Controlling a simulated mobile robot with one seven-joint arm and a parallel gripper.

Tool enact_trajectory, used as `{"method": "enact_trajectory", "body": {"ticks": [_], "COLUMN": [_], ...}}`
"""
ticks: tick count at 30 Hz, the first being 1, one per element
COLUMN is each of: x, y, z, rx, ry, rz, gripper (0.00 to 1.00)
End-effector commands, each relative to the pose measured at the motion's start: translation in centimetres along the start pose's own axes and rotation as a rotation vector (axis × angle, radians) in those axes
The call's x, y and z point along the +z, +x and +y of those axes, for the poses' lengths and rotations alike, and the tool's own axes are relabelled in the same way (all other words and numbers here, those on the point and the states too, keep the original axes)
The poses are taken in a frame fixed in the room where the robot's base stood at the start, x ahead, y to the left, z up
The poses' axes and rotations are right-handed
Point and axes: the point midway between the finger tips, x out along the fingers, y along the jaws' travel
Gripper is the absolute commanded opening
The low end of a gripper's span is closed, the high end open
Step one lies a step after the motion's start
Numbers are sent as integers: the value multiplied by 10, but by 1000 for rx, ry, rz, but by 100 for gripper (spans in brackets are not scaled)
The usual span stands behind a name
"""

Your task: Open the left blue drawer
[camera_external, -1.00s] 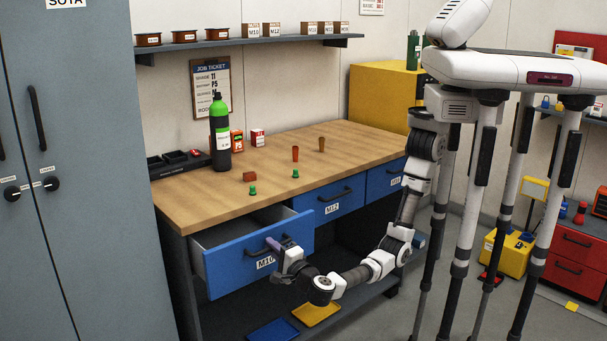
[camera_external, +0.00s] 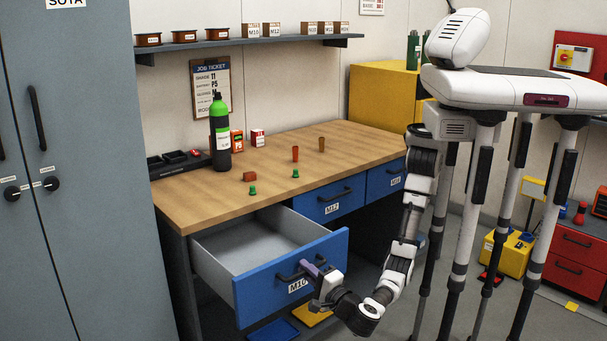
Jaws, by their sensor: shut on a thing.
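The left blue drawer (camera_external: 265,293), labelled M10, is pulled well out from under the wooden workbench (camera_external: 190,208). Its grey inside shows and looks empty. My gripper (camera_external: 310,271) is at the dark bar handle (camera_external: 290,275) on the drawer's front and is shut on it. The wrist partly covers the right end of the front. The exact contact of the fingers with the handle is small and partly hidden.
The middle drawer M12 (camera_external: 318,207) and the right drawer (camera_external: 374,184) are shut. A green-topped bottle (camera_external: 220,145) and small coloured pieces stand on the bench. A grey cabinet (camera_external: 90,180) stands at left. Blue (camera_external: 272,332) and yellow (camera_external: 312,316) trays lie below.

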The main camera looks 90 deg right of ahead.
Motion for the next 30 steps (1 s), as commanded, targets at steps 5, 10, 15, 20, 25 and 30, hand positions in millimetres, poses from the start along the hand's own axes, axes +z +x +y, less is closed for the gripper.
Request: {"method": "enact_trajectory", "body": {"ticks": [5,10,15,20,25,30], "x": [0,0,0,1,1,0], "y": [0,0,-4,-26,-68,-101], "z": [1,0,1,3,4,4], "rx": [0,0,0,0,0,1], "ry": [-1,-1,0,1,2,2], "rz": [1,1,-1,-4,-5,-4], "gripper": [18,18,18,18,18,18]}}
